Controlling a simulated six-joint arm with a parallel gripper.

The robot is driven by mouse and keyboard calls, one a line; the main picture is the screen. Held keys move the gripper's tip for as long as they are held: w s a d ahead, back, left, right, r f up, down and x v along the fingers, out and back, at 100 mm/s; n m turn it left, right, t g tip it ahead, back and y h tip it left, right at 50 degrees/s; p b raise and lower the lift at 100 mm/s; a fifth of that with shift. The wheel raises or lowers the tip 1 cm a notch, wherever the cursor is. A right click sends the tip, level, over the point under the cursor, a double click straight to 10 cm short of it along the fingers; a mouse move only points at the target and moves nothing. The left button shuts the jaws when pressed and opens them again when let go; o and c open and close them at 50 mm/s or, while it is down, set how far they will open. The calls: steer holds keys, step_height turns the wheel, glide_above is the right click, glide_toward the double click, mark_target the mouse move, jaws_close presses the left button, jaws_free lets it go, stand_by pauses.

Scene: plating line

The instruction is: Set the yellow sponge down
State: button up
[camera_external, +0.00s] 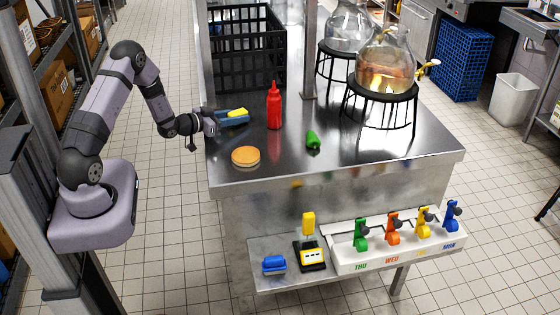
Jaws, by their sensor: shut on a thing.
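The yellow sponge (238,113) is at the tip of my gripper (232,118), near the left edge of the steel table. My gripper reaches in from the left and is shut on the sponge. The fingers hide part of the sponge. The sponge is at or just above the table top; I cannot tell whether it touches.
The steel table (370,160) also bears a red bottle (274,108), a green pepper (313,139), a round bun-like thing (246,156), a black crate (225,55) and glass flasks on stands. A lower shelf holds a blue block (274,264) and coloured levers (393,228).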

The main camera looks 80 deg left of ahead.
steer(key=shift+f, duration=0.25)
steer(key=shift+f+b, duration=0.15)
steer(key=shift+b, duration=0.15)
steer(key=o, duration=1.1)
steer(key=shift+s+r, duration=0.1)
steer(key=shift+r, duration=0.2)
steer(key=b+v, duration=0.2)
steer(key=v, duration=1)
steer(key=shift+b, duration=0.3)
